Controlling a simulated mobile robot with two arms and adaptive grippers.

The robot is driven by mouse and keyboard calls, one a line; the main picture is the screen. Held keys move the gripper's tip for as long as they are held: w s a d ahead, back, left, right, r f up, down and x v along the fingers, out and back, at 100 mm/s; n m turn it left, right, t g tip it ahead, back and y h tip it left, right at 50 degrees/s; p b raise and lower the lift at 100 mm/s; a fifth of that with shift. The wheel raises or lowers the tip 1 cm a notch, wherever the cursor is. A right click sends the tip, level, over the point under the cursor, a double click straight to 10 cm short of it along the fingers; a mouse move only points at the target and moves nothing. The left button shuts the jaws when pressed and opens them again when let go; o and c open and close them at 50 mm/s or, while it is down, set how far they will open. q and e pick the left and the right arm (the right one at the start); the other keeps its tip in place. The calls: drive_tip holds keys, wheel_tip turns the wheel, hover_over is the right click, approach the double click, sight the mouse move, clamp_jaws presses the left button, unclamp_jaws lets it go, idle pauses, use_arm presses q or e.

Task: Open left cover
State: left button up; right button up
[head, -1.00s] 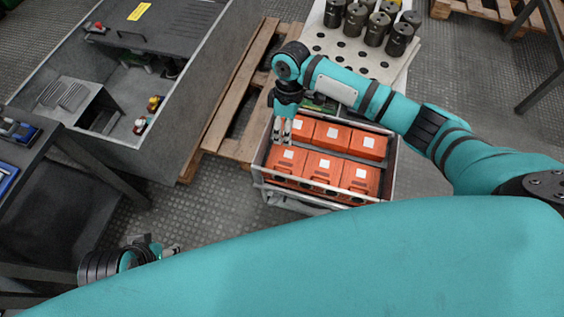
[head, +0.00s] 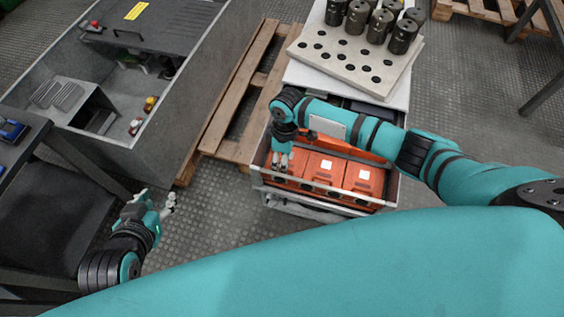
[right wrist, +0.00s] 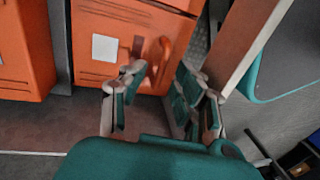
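The open-topped grey cabinet (head: 215,75) stands at the upper left in the head view. A dark panel (head: 165,30) with a bar handle and a yellow label covers its far part; I cannot tell whether this is the left cover. My left gripper (head: 168,204) is at the lower left, in front of the cabinet and apart from it; its fingers are too small to judge. My right gripper (head: 281,165) points down at the left end of the cart of orange boxes. In the right wrist view, its fingers (right wrist: 160,97) are apart, near an orange box's handle (right wrist: 165,62).
The metal cart (head: 330,188) holds several orange boxes (head: 325,167). Behind it is a perforated board (head: 345,55) with several dark cylinders (head: 380,25). A wooden pallet (head: 240,105) lies beside the cabinet. A dark bench (head: 30,135) stands at the left edge. Floor (head: 205,215) is clear between the grippers.

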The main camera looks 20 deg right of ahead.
clamp_jaws()
drive_tip(key=shift+r, duration=0.1)
idle(0.6)
